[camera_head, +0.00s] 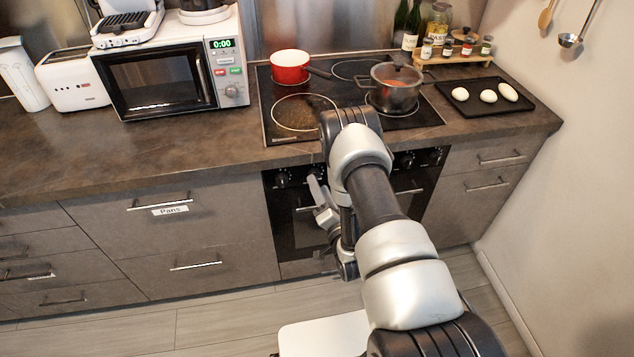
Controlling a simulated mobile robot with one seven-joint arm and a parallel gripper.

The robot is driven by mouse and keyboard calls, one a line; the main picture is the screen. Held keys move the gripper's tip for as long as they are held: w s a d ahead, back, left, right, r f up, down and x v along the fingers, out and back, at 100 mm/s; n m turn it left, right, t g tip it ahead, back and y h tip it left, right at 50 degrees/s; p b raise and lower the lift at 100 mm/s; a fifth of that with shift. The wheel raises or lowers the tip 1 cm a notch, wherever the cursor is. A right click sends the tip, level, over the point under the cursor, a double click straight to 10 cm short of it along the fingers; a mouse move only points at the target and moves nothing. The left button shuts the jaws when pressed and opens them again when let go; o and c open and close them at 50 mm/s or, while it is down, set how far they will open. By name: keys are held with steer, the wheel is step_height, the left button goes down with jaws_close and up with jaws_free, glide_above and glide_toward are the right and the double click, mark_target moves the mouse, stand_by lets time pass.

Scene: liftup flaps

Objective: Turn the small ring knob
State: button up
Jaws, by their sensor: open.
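A row of dark control knobs lies on the black oven front under the counter edge. Two knobs show at the left, one at the far left (283,179) and one partly hidden by my gripper (317,187). Two more show at the right, an inner knob (407,161) and an outer knob (435,156). I cannot read which one is the small ring knob. My gripper is open in front of the left part of the oven, close to the second knob from the left. I cannot tell if it touches it. My forearm hides the middle of the panel.
The black cooktop (292,133) above carries a red pan (289,67) and a steel pot (394,92). A black tray (475,104) with white eggs is at the right. The oven handle (410,191) runs below the knobs. A white microwave (228,91) stands at the left.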

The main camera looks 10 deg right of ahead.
steer(key=shift+w+a, duration=0.2)
steer(key=shift+w, duration=1.4)
steer(key=c, duration=1)
steer(key=shift+c, duration=0.2)
steer(key=n+h+b, duration=0.1)
steer(key=n+b, duration=0.4)
steer(key=n, duration=0.3)
steer(key=n+g+h+b, duration=0.1)
steer(key=n+b, duration=0.4)
steer(key=n, duration=0.3)
steer(key=shift+r, duration=0.1)
steer(key=shift+n, duration=0.4)
